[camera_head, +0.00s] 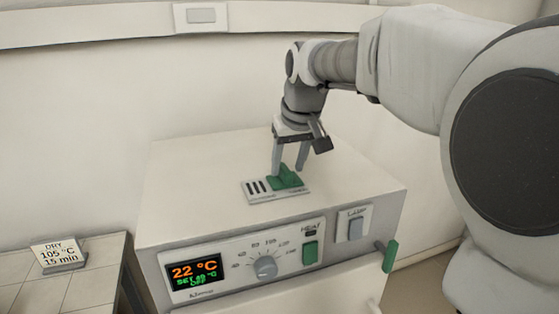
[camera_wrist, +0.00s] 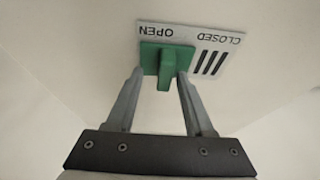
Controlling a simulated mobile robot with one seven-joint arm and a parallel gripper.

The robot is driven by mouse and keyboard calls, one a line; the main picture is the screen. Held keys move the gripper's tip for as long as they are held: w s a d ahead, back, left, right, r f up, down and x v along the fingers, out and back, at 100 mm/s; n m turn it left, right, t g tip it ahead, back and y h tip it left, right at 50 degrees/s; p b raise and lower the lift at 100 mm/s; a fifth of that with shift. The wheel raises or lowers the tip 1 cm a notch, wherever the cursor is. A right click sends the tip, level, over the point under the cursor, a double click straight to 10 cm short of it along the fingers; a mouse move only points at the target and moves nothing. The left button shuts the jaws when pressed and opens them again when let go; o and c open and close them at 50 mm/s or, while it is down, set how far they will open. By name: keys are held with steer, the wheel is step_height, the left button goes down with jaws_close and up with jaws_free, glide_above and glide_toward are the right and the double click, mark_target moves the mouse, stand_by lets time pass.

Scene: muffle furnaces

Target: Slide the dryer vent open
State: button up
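The dryer vent is a pale plate (camera_head: 262,197) with dark slots on top of the dryer (camera_head: 200,170). Its green slider (camera_head: 291,181) sits at the right end of the plate in the head view, with the slots uncovered beside it. In the wrist view the plate (camera_wrist: 235,50) shows upside-down OPEN and CLOSED labels. The slider (camera_wrist: 150,58) is at the OPEN end, and the slots are under CLOSED. My gripper (camera_head: 288,170) points down over the slider. In the wrist view its fingers (camera_wrist: 160,73) are apart, one on each side of the slider's raised tab, with gaps visible.
The dryer's front has a display (camera_head: 195,272) reading 22 °C, a dial (camera_head: 265,267), a green HEAT switch (camera_head: 310,252), a LAMP switch (camera_head: 355,228) and a green handle (camera_head: 390,256). A sign (camera_head: 59,254) stands on the left bench. The dryer's top is otherwise clear.

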steer(key=p+v, duration=0.2)
steer(key=v, duration=1.5)
steer(key=shift+r, duration=0.2)
steer(key=shift+s, duration=0.1)
steer(key=s+d+f+m, duration=0.1)
steer(key=s+d+f, duration=0.2)
steer(key=s+f, duration=0.7)
steer(key=s+d+f+m+t+h, duration=0.1)
steer(key=s+d+f, duration=0.3)
steer(key=s+f, duration=0.5)
steer(key=shift+s+f+m, duration=0.4)
steer(key=shift+f+m, duration=0.2)
